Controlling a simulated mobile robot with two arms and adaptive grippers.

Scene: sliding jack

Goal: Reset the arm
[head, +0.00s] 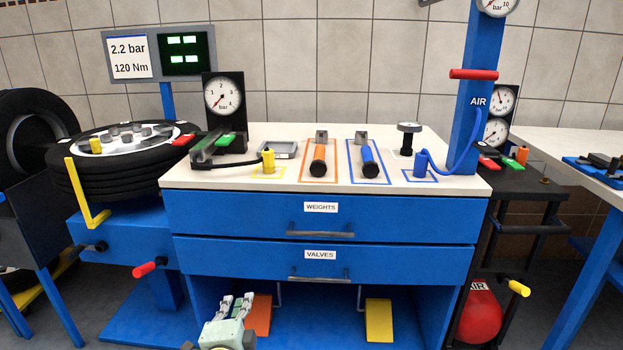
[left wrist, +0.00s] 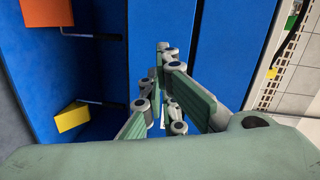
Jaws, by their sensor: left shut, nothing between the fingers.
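My left gripper (head: 236,301) shows at the bottom of the head view, in front of the blue workbench's open lower space and below the drawers. Its pale green wrist is at the bottom edge and its fingers point toward the bench. In the left wrist view the left gripper (left wrist: 160,72) is shut with nothing between its fingers. Blue bench panels lie beyond the fingers, and no touch shows. My right gripper is in neither view.
The blue workbench (head: 325,215) has WEIGHTS and VALVES drawers, both shut. An orange pedal (head: 260,314) and a yellow pedal (head: 379,320) are below. Tools lie on the white top.

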